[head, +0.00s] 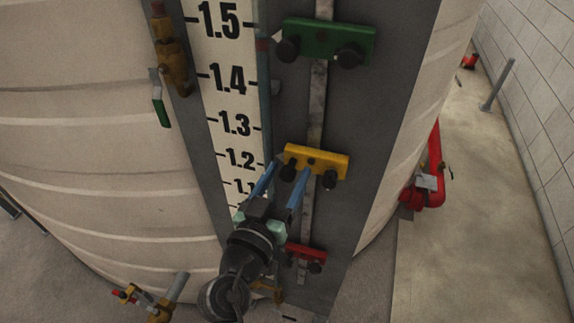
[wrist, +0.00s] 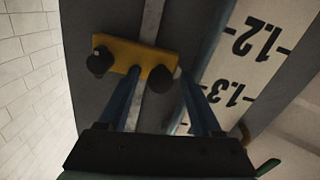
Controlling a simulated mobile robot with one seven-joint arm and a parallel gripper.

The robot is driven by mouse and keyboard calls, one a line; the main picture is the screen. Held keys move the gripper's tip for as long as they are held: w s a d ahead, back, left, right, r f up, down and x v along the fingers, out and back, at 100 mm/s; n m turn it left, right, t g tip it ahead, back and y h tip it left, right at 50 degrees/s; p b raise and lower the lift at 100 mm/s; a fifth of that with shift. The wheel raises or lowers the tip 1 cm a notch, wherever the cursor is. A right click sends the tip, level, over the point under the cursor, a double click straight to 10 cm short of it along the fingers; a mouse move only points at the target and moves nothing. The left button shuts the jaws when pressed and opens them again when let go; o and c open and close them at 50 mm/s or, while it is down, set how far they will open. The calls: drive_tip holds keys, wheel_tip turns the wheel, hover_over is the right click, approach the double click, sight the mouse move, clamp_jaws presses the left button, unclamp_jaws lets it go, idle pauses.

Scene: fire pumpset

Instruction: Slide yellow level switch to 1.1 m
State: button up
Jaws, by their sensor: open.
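The yellow level switch (head: 316,161) is a bar with two black knobs on a vertical rail beside the white number scale (head: 234,125). In the head view it stands roughly level with the 1.2 mark. My gripper (head: 293,166) is open, its blue fingers reaching up from below to the switch. The fingertips lie on either side of the knob nearer the scale. In the wrist view, the yellow switch (wrist: 145,60) lies just beyond the fingertips (wrist: 160,74), with that knob between them. I cannot tell whether either finger touches it. The lowest scale marks are hidden behind my arm.
A green switch (head: 325,41) sits higher on the same rail (head: 317,105), and a red switch (head: 305,256) sits lower, close to my arm. A brass valve (head: 172,55) with a green handle is left of the scale. Red piping (head: 432,180) stands right of the tank.

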drive_tip(key=shift+w+d, duration=0.1)
drive_tip(key=shift+w, duration=0.25)
drive_tip(key=shift+c, duration=0.3)
clamp_jaws()
idle(1.0)
